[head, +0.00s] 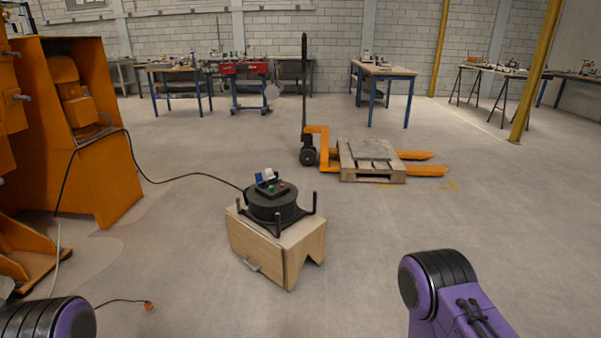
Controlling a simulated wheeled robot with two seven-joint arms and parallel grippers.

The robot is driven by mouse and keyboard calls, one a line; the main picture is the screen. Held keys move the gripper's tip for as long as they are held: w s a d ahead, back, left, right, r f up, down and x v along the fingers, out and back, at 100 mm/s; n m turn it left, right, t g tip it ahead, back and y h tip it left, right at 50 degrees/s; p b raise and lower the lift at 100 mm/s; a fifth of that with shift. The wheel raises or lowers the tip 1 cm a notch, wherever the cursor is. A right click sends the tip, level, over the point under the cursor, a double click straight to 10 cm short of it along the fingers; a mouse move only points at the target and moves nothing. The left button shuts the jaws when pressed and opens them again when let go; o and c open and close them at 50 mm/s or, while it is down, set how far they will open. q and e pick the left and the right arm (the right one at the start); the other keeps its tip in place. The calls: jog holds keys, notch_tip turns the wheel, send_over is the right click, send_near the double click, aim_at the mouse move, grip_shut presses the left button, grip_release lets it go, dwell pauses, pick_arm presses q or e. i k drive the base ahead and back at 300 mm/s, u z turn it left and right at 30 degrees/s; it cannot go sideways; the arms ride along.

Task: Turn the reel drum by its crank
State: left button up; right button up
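The reel drum (268,208) is a black round drum lying flat, with several black posts around it. It rests on top of a wooden box (262,250) with a metal handle on its front. A small dark panel with blue, red and green parts (270,186) sits on the drum. I cannot make out the crank clearly at this size. Only purple and black links of my arms show, at the bottom left and bottom right corners, well apart from the drum. Neither gripper is in view.
A black cable (190,176) runs from the drum to the orange machine (75,130) at left. An orange plug (148,305) lies on the floor. A pallet jack (323,150) with a wooden pallet (370,175) stands behind the drum. Floor right of the box is clear.

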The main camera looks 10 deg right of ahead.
aim_at(261, 209)
jog(key=z, duration=0.6)
jog(key=i, duration=1.7)
jog(key=u, duration=0.4)
